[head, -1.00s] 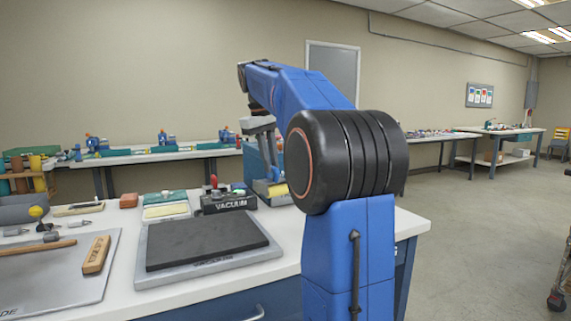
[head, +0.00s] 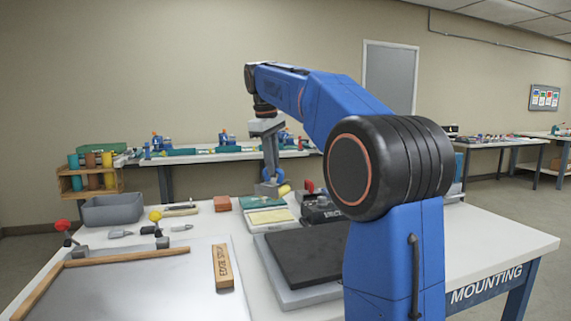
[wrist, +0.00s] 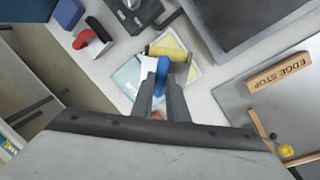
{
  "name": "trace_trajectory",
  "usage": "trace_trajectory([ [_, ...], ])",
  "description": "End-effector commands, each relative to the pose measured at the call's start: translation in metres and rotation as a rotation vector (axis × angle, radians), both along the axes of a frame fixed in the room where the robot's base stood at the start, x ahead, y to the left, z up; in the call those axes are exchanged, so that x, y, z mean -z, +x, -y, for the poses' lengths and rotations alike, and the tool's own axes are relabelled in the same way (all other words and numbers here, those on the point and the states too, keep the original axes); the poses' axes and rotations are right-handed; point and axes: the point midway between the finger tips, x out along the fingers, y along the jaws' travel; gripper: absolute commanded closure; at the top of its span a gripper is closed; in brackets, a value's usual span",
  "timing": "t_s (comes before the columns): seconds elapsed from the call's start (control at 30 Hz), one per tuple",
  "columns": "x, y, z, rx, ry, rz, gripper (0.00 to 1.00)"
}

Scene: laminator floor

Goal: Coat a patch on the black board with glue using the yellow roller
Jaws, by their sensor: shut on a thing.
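My gripper (head: 270,178) is shut on the blue handle (wrist: 160,76) of the yellow roller (head: 284,190). The roller's yellow sleeve also shows in the wrist view (wrist: 170,46), just beyond the fingertips. My gripper points down above the far part of the bench, near a pale yellow pad (head: 268,216); the exact gap is unclear. The black board (head: 306,250) lies flat on a grey plate (head: 282,292), nearer to the camera than my gripper. My arm hides the board's right part in the head view. The board also shows in the wrist view (wrist: 245,20).
A dark vacuum box (head: 320,213) with a red knob stands behind the board. An edge-stop block (head: 223,268) lies on the metal sheet (head: 150,290) at left. A grey bin (head: 112,209), a brick-red block (head: 222,203) and small tools sit at the back left.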

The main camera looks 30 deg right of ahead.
Motion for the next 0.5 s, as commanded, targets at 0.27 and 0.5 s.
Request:
trace_trajectory([
  [0.27,0.007,0.002,-0.005,-0.020,-0.001,-0.001,1.00],
  [0.5,0.029,0.001,-0.005,-0.019,0.000,-0.001,1.00],
])
